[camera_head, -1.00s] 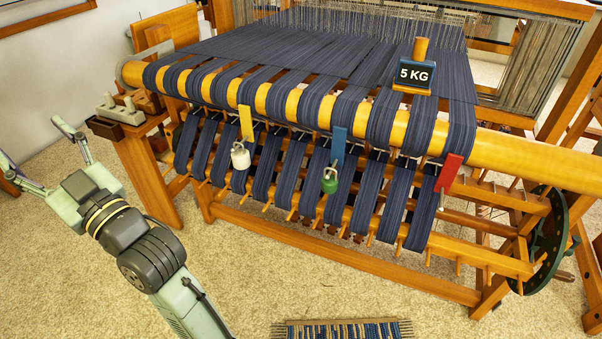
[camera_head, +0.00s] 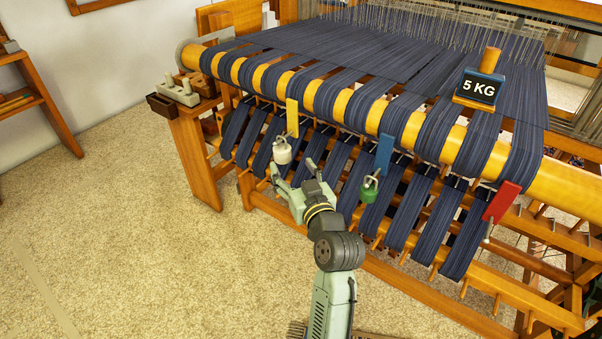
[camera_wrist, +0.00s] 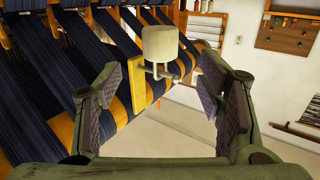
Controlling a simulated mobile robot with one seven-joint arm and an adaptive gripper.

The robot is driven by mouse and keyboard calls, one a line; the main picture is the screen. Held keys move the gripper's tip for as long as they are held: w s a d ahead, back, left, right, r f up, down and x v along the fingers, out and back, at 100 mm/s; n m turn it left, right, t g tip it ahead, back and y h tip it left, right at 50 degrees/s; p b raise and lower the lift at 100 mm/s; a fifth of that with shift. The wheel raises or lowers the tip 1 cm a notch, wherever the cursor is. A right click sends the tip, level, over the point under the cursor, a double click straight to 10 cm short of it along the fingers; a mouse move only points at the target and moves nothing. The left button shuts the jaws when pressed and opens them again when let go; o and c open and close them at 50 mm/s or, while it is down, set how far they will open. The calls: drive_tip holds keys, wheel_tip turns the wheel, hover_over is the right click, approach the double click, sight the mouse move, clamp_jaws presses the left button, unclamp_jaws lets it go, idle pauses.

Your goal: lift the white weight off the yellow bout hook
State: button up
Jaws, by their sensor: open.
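The white weight (camera_head: 282,152) hangs below the yellow tag of the yellow bout hook (camera_head: 292,117) on the loom's front beam. In the wrist view the white weight (camera_wrist: 160,45) shows at top centre, beyond the fingertips, with the yellow tag (camera_wrist: 152,85) next to it and a metal hook between them. My gripper (camera_head: 291,174) is open, just below and in front of the white weight in the head view. In the wrist view its two fingers (camera_wrist: 168,82) stand apart with nothing held between them. I cannot tell whether a finger touches the weight.
A green weight (camera_head: 369,188) hangs by the blue tag (camera_head: 384,154) to the right. A red tag (camera_head: 501,202) hangs farther right. A 5 KG block (camera_head: 478,88) sits on the warp. A wooden stand with grey weights (camera_head: 180,92) is at left. Carpet (camera_head: 120,240) is clear at left.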

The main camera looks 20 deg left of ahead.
sight(282, 147)
drive_tip(key=shift+p+x, duration=0.65)
drive_tip(key=shift+x, duration=3.7)
drive_tip(key=shift+c, duration=0.3)
clamp_jaws()
drive_tip(key=shift+r, duration=0.35)
drive_tip(key=shift+r+p, duration=0.55)
drive_tip(key=shift+r, duration=0.05)
